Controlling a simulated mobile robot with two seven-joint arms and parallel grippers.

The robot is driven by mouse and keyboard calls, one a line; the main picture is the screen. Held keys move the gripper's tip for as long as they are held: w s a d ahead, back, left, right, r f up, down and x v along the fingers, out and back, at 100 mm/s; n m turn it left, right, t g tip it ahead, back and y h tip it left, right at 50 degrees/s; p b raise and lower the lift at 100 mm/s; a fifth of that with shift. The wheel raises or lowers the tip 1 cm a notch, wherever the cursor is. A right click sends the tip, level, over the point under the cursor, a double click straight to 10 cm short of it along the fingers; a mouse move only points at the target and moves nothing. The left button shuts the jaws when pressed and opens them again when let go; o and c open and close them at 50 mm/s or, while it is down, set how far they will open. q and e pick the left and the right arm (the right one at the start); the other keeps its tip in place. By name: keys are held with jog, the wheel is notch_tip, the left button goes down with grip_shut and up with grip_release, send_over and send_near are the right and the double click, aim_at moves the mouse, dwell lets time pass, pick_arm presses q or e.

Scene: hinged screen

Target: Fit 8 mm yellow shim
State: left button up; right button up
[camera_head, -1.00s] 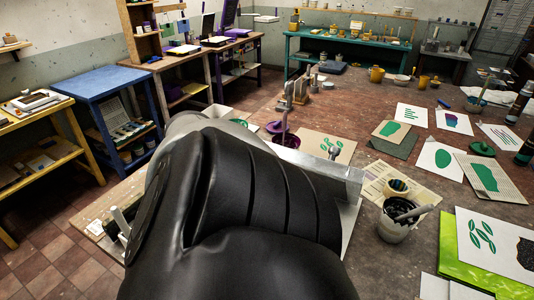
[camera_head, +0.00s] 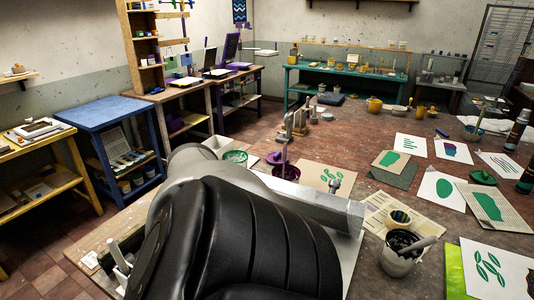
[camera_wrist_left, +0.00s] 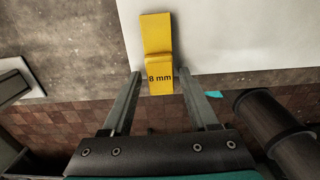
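The yellow shim (camera_wrist_left: 160,80), marked "8 mm", shows in the left wrist view with a raised step across its middle. Its far end overlaps a white sheet or board (camera_wrist_left: 240,40); its near end reaches over the table edge. My left gripper (camera_wrist_left: 160,71) is open, with one finger on each side of the shim and a visible gap on both sides. In the head view my large black and grey arm hides the left gripper and the shim. A grey metal bar (camera_head: 335,212) shows beyond the arm. My right gripper is in neither view.
On the table, a cup of dark ink (camera_head: 397,262) stands right of the arm, near a tape roll (camera_head: 400,218). Printed sheets (camera_head: 487,204) lie farther right. A blue side table (camera_head: 108,112) is at left.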

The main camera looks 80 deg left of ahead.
pick_arm(q)
jog(key=shift+o, duration=0.8)
notch_tip(320, 180, up, 15)
jog(key=p, duration=0.3)
jog(key=shift+p, duration=0.35)
jog(key=shift+s+r, duration=0.1)
